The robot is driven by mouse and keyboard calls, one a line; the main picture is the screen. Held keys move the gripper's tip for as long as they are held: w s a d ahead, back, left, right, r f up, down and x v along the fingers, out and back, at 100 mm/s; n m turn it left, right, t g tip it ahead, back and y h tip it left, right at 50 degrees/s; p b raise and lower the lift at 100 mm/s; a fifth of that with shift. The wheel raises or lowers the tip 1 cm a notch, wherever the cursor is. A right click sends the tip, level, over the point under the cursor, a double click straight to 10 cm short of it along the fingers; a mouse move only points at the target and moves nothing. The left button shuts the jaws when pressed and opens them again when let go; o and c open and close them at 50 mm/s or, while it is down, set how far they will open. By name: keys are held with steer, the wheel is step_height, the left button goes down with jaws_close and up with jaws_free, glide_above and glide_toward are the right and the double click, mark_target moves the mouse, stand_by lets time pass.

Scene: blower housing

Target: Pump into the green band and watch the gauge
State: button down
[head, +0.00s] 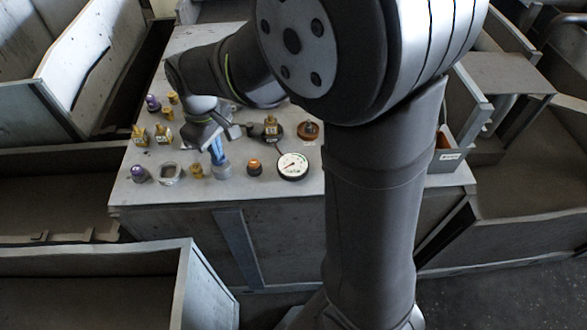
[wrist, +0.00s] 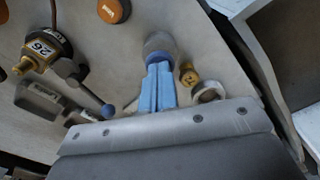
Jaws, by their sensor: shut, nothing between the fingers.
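The round white gauge (head: 292,166) with a dark rim lies on the bench top in the head view. Its face carries a small green mark and a reddish needle or mark, too small to read. My gripper (head: 216,152) has blue fingers, pointing down and shut with nothing between them. In the wrist view the closed fingertips (wrist: 158,66) are at a grey round knob with a blue ring (wrist: 159,42). The knob also shows in the head view (head: 222,171), just below the fingertips. I cannot tell whether they touch it. The gauge is out of the wrist view.
An orange knob (head: 254,167), labelled in the wrist view (wrist: 113,10), stands between blue-ringed knob and gauge. A brass valve marked 26 (wrist: 42,47) and a blue-ended lever (wrist: 107,111) are close by.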

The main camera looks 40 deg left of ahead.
steer(key=shift+f, duration=0.75)
steer(key=shift+r, duration=0.1)
steer(key=shift+r, duration=0.85)
steer(key=shift+f, duration=0.15)
stand_by(0.3)
